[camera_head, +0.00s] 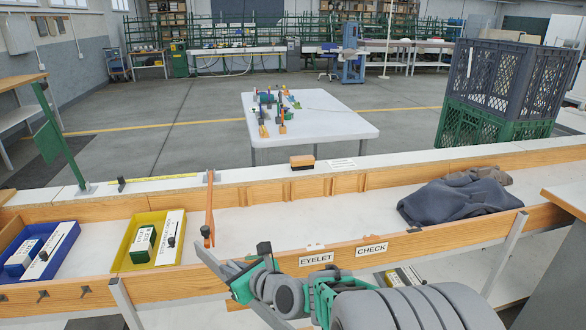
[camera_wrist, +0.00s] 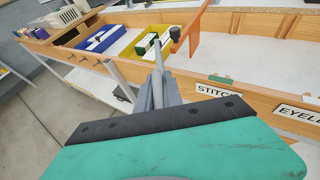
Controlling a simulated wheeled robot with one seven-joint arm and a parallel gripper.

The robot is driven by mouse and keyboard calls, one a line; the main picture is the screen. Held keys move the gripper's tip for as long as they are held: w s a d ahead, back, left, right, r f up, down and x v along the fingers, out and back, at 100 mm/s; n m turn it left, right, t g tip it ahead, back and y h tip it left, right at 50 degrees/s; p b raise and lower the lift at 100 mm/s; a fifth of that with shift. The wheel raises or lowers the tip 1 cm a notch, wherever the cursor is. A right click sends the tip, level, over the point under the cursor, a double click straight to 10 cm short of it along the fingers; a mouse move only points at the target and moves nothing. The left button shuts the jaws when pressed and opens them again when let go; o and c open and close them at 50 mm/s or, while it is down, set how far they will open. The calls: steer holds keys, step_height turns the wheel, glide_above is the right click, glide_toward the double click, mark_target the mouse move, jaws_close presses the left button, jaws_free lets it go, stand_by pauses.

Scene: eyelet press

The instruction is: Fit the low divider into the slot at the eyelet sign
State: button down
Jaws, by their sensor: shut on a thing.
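A thin orange divider (camera_head: 209,205) shows nearly edge-on above the bench trough in the head view, with a dark knob low on it. It also shows in the wrist view (camera_wrist: 191,28) as an orange panel with a downturned end. My gripper (camera_head: 203,251) is shut on the divider at its near lower part; its grey fingers also show in the wrist view (camera_wrist: 158,65). Their exact contact is too small to make out. The EYELET sign (camera_head: 316,259) is on the front rail, right of my gripper. It also shows in the wrist view (camera_wrist: 300,115).
A CHECK sign (camera_head: 371,249) and a STITCH sign (camera_wrist: 215,92) flank EYELET. Wooden strips (camera_head: 330,185) line the trough's back wall. A dark cloth (camera_head: 455,198) lies at right. A yellow tray (camera_head: 120,262) and a blue tray (camera_head: 66,229) stand at left. The middle trough floor is clear.

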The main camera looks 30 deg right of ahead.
step_height(320, 180, up, 5)
steer(key=p, duration=0.3)
steer(key=shift+s+d, duration=0.15)
steer(key=w+d+f+m+h, duration=0.1)
steer(key=d+f+m+h, duration=0.1)
steer(key=d, duration=1.6)
steer(key=w+d+f+m+h, duration=0.1)
steer(key=d+m+h, duration=0.3)
steer(key=d, duration=1.4)
steer(key=shift+d+f+m+h, duration=0.4)
steer(key=shift+f+h, duration=0.25)
steer(key=shift+h, duration=0.35)
